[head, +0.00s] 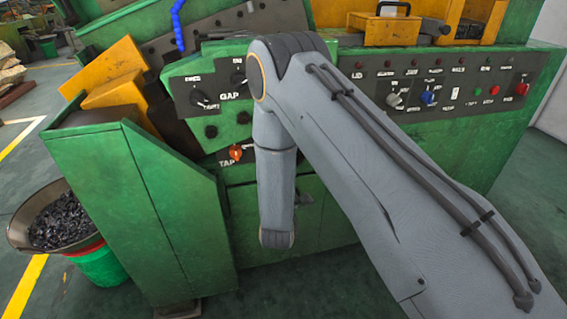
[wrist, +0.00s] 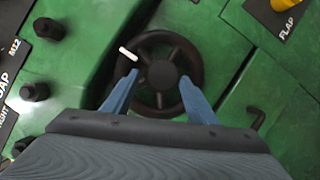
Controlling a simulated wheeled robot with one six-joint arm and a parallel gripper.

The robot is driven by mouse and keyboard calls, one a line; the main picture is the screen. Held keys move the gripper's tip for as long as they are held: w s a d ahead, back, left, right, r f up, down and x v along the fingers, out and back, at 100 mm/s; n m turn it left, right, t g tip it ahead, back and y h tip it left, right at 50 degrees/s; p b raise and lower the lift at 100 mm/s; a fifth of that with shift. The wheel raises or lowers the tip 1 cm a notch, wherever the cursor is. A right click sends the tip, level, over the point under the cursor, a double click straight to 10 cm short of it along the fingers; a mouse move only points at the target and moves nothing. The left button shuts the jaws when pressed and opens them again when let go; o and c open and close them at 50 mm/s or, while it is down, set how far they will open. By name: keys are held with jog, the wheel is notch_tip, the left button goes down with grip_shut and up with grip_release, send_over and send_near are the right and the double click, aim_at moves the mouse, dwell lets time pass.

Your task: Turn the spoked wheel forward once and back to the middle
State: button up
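The spoked wheel (wrist: 190,55) is dark, with several spokes, a round hub and a short white handle (wrist: 128,54) at its upper left rim. It shows in the wrist view on a green panel. My gripper (wrist: 158,82) has two blue fingers spread apart, one on each side of the hub, over the wheel's lower half. No object shows between them except the wheel behind. I cannot tell whether the fingertips touch the wheel. In the head view my arm hides the wheel and the gripper.
Black knobs (wrist: 48,28) stick out left of the wheel, and a small dark hook-like handle (wrist: 257,117) sits at its right. In the head view, a control panel (head: 440,88) with switches lies right of my arm. A bowl of dark parts (head: 62,218) stands at the left.

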jog(key=shift+w+d, duration=0.1)
jog(key=shift+d, duration=0.1)
jog(key=s+f+b, duration=0.1)
jog(key=s, duration=0.6)
jog(key=shift+s+a+f, duration=0.15)
jog(key=shift+s+a, duration=0.2)
